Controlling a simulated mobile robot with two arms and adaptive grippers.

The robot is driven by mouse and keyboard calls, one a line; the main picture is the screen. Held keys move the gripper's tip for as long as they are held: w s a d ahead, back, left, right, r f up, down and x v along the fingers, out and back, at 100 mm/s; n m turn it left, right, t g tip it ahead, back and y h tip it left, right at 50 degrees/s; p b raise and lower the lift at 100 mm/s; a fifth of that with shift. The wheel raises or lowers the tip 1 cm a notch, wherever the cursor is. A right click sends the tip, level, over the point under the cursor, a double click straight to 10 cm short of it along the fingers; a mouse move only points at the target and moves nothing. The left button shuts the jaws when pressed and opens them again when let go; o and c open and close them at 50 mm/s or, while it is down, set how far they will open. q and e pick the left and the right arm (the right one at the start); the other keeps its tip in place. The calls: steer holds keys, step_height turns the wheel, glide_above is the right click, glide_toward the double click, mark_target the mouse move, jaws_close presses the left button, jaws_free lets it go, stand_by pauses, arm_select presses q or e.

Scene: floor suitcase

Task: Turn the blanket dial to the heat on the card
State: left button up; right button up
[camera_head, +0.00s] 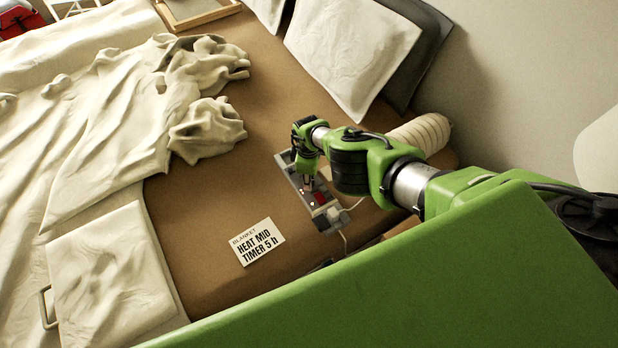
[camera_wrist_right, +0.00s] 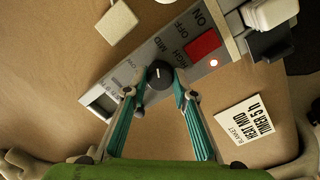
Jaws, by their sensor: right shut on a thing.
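The card (camera_head: 257,242) lies on the brown mattress and reads BLANKET, HEAT MID, TIMER 5 h; it also shows in the right wrist view (camera_wrist_right: 252,118). The grey control panel (camera_head: 325,219) lies beyond it, with a red switch (camera_wrist_right: 203,46) and a lit lamp (camera_wrist_right: 213,62). The black dial (camera_wrist_right: 160,75) has a white mark on its side toward the words HIGH and MID; its exact setting is hard to tell. My right gripper (camera_wrist_right: 162,90) is shut on the dial, one teal finger on each side. It hides part of the panel in the head view. My left gripper is not in view.
A rumpled cream blanket (camera_head: 110,110) covers the left of the bed. Pillows (camera_head: 350,50) lie at the top. A white plug block (camera_wrist_right: 268,14) sits at the panel's end, with a cable. A small pale box (camera_wrist_right: 118,28) is near the panel. The mattress around the card is clear.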

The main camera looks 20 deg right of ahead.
steer(key=shift+d, duration=0.1)
steer(key=o, duration=1.1)
